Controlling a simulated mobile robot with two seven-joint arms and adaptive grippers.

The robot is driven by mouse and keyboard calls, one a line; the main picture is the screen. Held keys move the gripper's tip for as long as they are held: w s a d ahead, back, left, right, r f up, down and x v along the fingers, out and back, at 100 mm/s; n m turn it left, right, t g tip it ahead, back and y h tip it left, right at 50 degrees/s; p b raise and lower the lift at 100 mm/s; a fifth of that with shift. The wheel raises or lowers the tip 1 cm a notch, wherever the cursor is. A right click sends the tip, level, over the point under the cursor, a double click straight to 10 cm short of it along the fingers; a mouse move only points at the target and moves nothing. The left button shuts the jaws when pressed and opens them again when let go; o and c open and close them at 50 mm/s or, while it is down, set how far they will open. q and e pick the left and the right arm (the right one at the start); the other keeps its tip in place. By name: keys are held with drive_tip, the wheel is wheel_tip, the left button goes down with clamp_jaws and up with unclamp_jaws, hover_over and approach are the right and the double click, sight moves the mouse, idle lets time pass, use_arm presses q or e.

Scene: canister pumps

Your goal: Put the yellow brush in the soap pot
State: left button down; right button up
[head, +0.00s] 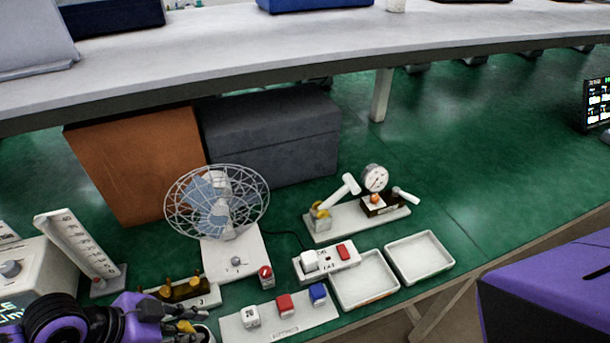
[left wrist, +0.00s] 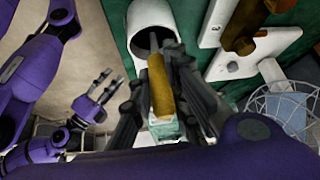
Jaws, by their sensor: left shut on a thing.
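My left gripper (head: 172,312) is at the bottom left of the head view, low over the bench edge. In the left wrist view its dark fingers (left wrist: 158,100) are shut on the yellow brush (left wrist: 160,90). A bit of yellow between the fingers also shows in the head view (head: 185,326). A white round pot (left wrist: 150,14), seemingly the soap pot, is just beyond the brush. The brush's thin grey end points at its opening; I cannot tell how far in it is. In the head view the pot is mostly hidden by the gripper. My right gripper (left wrist: 97,95) appears open and empty, away from the pot.
A brass-fitted white block (head: 190,291) stands just behind the left gripper. A caged fan (head: 235,255), a scale stand (head: 75,245) and a switch panel (head: 280,319) are close by. Two shallow white trays (head: 417,276) and a gauge pump (head: 335,222) are further right.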

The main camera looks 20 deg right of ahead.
use_arm(q)
drive_tip(key=shift+f, duration=0.25)
drive_tip(key=c, duration=1.7)
unclamp_jaws()
drive_tip(key=shift+r, duration=0.1)
drive_tip(key=shift+a+r, duration=0.2)
drive_tip(key=shift+r, duration=0.2)
drive_tip(key=v, duration=1.1)
drive_tip(key=shift+s+a+r, duration=0.1)
drive_tip(key=shift+r, duration=0.1)
